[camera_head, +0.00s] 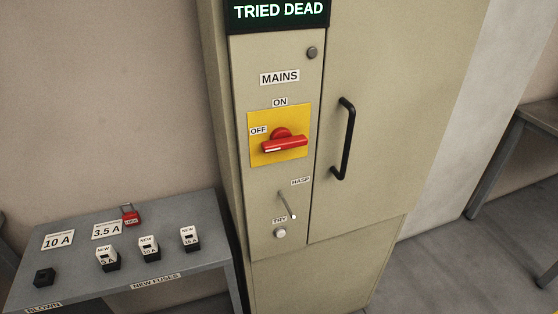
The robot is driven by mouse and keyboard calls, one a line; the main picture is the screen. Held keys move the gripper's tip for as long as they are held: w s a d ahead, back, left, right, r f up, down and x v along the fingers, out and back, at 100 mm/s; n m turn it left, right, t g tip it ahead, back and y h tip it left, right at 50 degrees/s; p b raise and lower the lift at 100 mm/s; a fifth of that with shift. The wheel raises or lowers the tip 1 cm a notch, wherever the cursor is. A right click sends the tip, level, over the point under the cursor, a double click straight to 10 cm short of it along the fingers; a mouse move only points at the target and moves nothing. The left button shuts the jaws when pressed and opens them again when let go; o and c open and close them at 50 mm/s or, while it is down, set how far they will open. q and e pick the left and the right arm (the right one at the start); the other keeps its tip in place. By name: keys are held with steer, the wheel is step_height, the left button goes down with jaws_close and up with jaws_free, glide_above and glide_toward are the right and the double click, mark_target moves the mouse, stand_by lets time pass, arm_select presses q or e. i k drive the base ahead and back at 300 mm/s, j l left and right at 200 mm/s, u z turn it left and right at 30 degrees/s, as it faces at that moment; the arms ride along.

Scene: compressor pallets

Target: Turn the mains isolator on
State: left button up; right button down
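The mains isolator is a red rotary handle (285,143) on a yellow plate (279,135) on the front of a beige cabinet (370,120). Its bar lies roughly horizontal, with a white mark at its left end, on the side of the OFF label (258,130). The ON label (280,102) sits above the plate, under the MAINS label (279,78). A lit display (278,11) at the top reads TRIED DEAD in green. Neither of my grippers shows in the head view.
A HASP lever (287,206) and a TRY button (280,233) are below the isolator. A black door handle (344,138) sticks out at its right. A grey table (185,217) at left holds a red padlock (130,215), several fuses (149,249) and a black block (44,276).

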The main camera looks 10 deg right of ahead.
mark_target(281, 138)
steer(key=k+l+z, duration=0.25)
steer(key=k+l, duration=0.15)
steer(key=l, duration=0.2)
steer(key=k+l+z, duration=0.1)
steer(key=l, duration=0.25)
steer(key=k+l+z, duration=0.1)
steer(key=k+l, duration=0.15)
steer(key=k+l+z, duration=0.15)
steer(key=l, duration=0.3)
